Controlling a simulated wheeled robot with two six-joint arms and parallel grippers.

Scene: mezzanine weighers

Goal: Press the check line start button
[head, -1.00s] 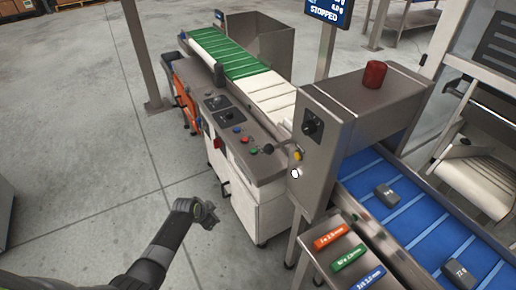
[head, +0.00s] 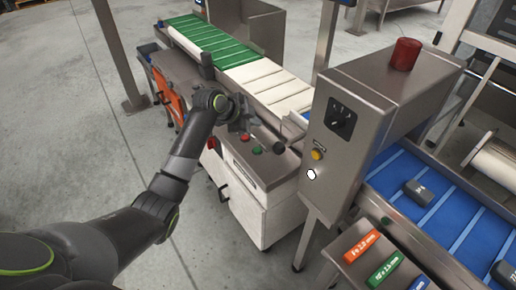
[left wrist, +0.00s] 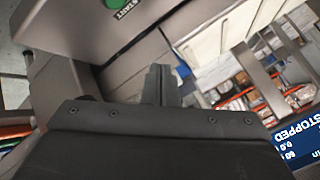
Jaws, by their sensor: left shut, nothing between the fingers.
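A green button (head: 257,150) sits on the grey control panel of the white cabinet, beside a red button (head: 245,138). In the left wrist view a green button (left wrist: 113,3) shows at the top edge, partly cut off, with a START label (left wrist: 124,9) next to it. My left gripper (head: 243,120) is over the panel, just behind the red and green buttons in the head view. It is shut and empty; its fingers (left wrist: 160,85) show in the wrist view, apart from the green button. My arm hides part of the panel. My right gripper is not in view.
A metal housing (head: 350,130) with a yellow button (head: 317,155) and red beacon (head: 405,53) stands right of the panel. A black knob (head: 280,147) is close to the gripper. A blue belt (head: 440,215) runs at right. A screen (left wrist: 300,130) reads STOPPED.

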